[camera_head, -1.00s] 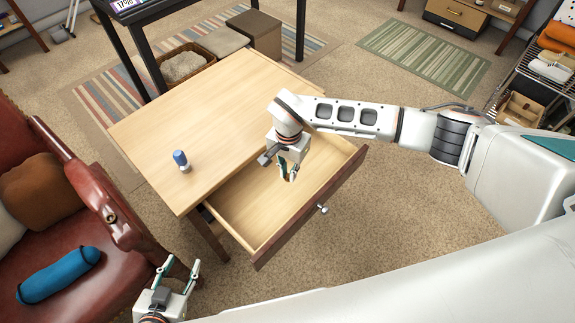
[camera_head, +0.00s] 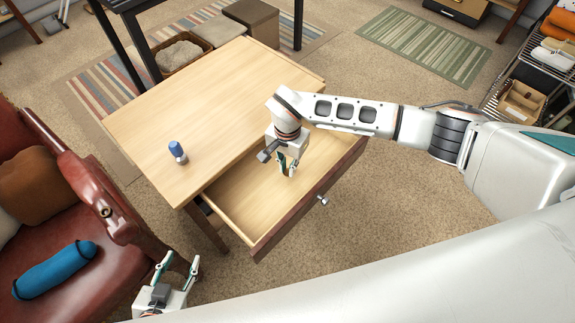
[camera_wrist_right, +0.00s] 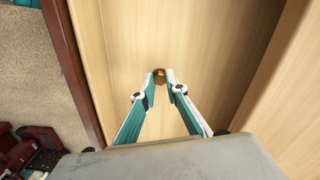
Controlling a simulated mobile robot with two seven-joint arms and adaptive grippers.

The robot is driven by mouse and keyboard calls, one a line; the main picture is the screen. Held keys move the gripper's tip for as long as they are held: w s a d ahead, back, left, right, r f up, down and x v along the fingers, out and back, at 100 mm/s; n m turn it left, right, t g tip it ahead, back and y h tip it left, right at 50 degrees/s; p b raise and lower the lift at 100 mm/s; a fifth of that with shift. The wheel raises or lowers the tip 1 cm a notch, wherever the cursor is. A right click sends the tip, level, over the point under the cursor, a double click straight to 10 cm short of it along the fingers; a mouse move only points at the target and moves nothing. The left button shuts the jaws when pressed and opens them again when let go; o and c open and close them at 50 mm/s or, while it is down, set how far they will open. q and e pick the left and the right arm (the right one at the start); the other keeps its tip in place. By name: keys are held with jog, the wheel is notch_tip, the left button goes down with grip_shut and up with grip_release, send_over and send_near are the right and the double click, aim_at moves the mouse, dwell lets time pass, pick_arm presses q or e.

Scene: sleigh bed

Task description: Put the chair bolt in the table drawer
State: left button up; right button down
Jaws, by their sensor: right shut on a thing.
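The table drawer (camera_head: 243,206) is pulled open from the light wooden table (camera_head: 190,105); its inside looks empty. My right gripper (camera_head: 287,171) points down over the open drawer. In the right wrist view its fingers (camera_wrist_right: 159,82) are shut on a small brass-brown round thing, the chair bolt (camera_wrist_right: 159,73), with the pale drawer bottom behind it. I cannot tell how high the bolt is above that bottom. In the head view the bolt is too small to make out. My left gripper (camera_head: 179,266) is open and empty at the lower left, beside the red chair.
A blue-capped small bottle (camera_head: 177,151) stands on the tabletop near its left corner. The red leather chair (camera_head: 110,230) with a blue bolster (camera_head: 55,270) is at the left. The drawer front (camera_head: 310,203) with its knob faces lower right. Bare carpet lies right of the drawer.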

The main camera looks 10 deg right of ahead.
jog(key=shift+f, duration=0.55)
jog(key=c, duration=1.9)
grip_release()
jog(key=shift+r, duration=0.15)
notch_tip(320, 180, up, 12)
jog(key=shift+f, duration=0.1)
